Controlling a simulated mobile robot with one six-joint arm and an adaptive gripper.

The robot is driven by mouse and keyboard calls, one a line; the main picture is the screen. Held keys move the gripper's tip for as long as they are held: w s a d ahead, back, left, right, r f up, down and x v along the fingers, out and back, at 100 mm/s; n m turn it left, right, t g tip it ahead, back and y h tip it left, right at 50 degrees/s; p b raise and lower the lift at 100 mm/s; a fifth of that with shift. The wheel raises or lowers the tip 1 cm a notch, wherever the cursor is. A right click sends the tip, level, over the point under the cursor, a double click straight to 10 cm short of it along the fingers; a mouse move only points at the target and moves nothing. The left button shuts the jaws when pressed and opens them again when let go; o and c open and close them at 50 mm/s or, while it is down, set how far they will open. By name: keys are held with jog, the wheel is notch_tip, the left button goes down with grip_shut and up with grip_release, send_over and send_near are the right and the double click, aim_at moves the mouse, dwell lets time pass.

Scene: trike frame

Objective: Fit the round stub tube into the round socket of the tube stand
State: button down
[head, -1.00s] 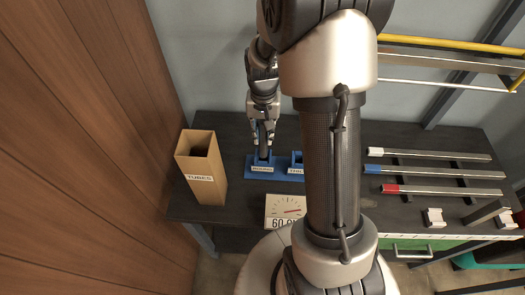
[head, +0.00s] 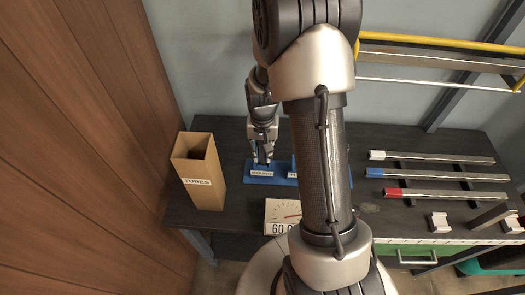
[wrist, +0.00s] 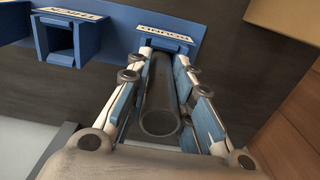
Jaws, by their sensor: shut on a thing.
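My gripper (head: 262,160) is low over the left part of the blue tube stand (head: 262,180). In the wrist view its fingers are shut on the dark round stub tube (wrist: 161,112); the tube's hollow near end faces the camera. The tube's far end points at the labelled left socket block of the stand, which also shows in the wrist view (wrist: 195,28). The fingers hide the socket mouth, so I cannot tell how deep the tube sits. Another socket (wrist: 60,42), square and empty, stands beside it.
A tall cardboard box labelled TUBES (head: 200,172) stands left of the stand. Several metal bars with coloured ends (head: 440,176) lie at the right of the dark bench (head: 405,140). A wooden wall (head: 70,150) is close on the left.

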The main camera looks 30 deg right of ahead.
jog(key=c, duration=1.4)
grip_release()
notch_tip(320, 180, up, 12)
jog(key=p, duration=0.4)
jog(key=shift+r, duration=0.2)
jog(key=s+a+r+n+t, duration=0.1)
jog(key=s+a+r+n, duration=0.1)
jog(key=s+a+r, duration=0.2)
jog(key=s+a+r+n+t, duration=0.2)
jog(key=s+a+r, duration=0.2)
jog(key=s+r, duration=0.4)
jog(key=s+a+r+n+t, duration=0.1)
jog(key=s+a+r+n, duration=0.1)
jog(key=s+a+r, duration=0.2)
jog(key=shift+s+a+r+n+t, duration=0.15)
jog(key=shift+s+r, duration=0.2)
jog(key=shift+s, duration=0.25)
jog(key=shift+s+r+n+t, duration=0.1)
jog(key=shift+s+r, duration=0.3)
jog(key=shift+s, duration=0.25)
jog(key=shift+s+a+r+n+t, duration=0.15)
jog(key=shift+s+r, duration=0.2)
jog(key=shift+s, duration=0.25)
jog(key=shift+d, duration=0.1)
